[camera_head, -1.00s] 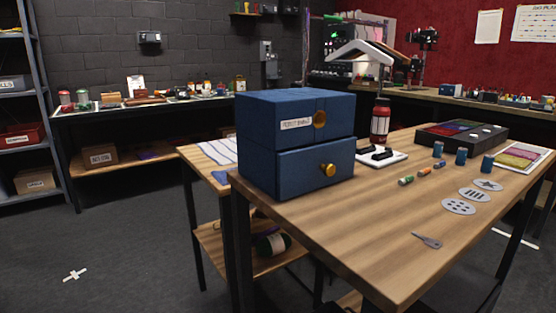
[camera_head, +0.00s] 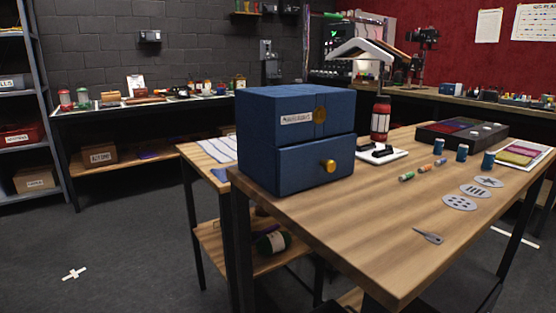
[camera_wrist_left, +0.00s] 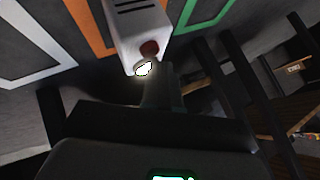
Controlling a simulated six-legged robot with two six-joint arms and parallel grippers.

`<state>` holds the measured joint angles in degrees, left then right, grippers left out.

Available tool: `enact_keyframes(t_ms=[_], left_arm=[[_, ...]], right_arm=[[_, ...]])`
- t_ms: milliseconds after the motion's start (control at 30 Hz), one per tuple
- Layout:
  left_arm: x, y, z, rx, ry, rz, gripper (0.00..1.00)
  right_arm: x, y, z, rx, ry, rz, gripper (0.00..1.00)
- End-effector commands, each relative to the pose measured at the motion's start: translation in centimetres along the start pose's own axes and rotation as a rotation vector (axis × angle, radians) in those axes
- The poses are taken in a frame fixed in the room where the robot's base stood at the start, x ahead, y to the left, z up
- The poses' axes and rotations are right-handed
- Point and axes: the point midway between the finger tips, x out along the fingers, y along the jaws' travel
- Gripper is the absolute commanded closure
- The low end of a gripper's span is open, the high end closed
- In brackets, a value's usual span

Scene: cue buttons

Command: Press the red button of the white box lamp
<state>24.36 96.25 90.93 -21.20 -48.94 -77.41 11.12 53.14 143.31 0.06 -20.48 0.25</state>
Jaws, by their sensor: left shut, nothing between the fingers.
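In the left wrist view, a white box (camera_wrist_left: 130,20) with dark slots hangs in at the top centre. A dull red round button (camera_wrist_left: 150,48) sits on its near end. A bright white glowing spot (camera_wrist_left: 143,69) shows just below the button. My left gripper (camera_wrist_left: 163,76) is shut and empty, its dark fingers reaching up close to the button and the glow. I cannot tell whether the fingertips touch the button. The head view shows neither gripper, and I do not make out the white box there.
White (camera_wrist_left: 35,45), orange (camera_wrist_left: 90,28) and green (camera_wrist_left: 208,18) outlines lie on the grey surface around the box. Grey floor is open at left.

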Motion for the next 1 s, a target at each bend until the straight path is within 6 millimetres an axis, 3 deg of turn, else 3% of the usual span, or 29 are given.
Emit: enact_keyframes(t_ms=[667, 1000], left_arm=[[0.54, 0.4, 0.39, 0.0, 0.0, 0.0, 1.0], [-0.31, -0.2, -0.22, 0.0, 0.0, 0.001, 1.0]], right_arm=[[0.7, 0.25, 0.0, 0.0, 0.0, 0.0, 0.57], [-0.29, -0.1, 0.0, 0.0, 0.0, 0.0, 0.57]])
